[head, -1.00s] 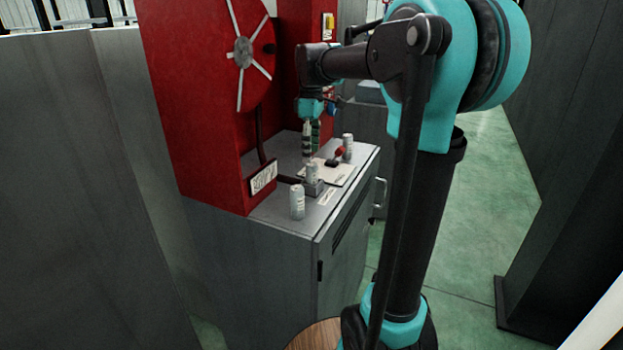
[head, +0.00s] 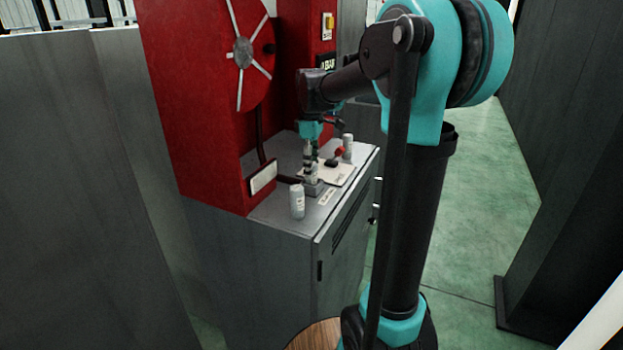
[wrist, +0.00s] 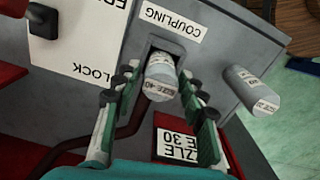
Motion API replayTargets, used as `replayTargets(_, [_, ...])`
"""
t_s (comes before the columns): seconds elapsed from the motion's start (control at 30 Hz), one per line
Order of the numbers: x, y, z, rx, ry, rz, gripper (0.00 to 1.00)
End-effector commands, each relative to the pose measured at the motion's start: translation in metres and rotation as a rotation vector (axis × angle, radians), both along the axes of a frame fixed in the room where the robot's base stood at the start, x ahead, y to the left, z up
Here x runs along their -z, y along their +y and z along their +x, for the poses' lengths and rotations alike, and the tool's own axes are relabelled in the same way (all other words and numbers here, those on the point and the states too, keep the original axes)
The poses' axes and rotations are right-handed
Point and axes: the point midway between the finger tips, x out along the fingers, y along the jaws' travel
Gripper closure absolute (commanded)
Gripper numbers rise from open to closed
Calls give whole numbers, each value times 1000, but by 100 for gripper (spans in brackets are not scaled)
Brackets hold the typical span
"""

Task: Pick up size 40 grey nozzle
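The grey nozzle (wrist: 160,82) with a label that reads SIZE-40 sits in the square coupling holder on the cabinet top. In the head view this nozzle (head: 313,172) is partly covered by my gripper (head: 311,158). In the wrist view my gripper (wrist: 160,82) is open, with one finger on each side of the nozzle and visible gaps between. I cannot tell how far down the fingers reach along it. A second grey nozzle (wrist: 250,90) stands to the right, its label hard to read; it is the front can in the head view (head: 297,201).
Another grey nozzle (head: 348,147) stands at the back edge near a red knob (head: 340,152). A white panel with a black lever (wrist: 75,35) lies beside the holder. The red machine housing (head: 205,100) rises on the left, with a NOZZLE sign (wrist: 178,146).

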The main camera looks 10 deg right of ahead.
Motion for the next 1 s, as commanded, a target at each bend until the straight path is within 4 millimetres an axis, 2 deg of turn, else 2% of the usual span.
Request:
replayTargets(0.03, [0, 0, 0, 0, 0, 0, 68])
replayTargets(0.3, [0, 0, 0, 0, 0, 0, 100])
replayTargets(0.73, [-7, 0, 0, 0, 0, 0, 100])
replayTargets(0.87, [-21, 0, 0, 0, 0, 0, 100])
replayTargets(1.0, [-44, 0, 0, 0, 0, 0, 100])
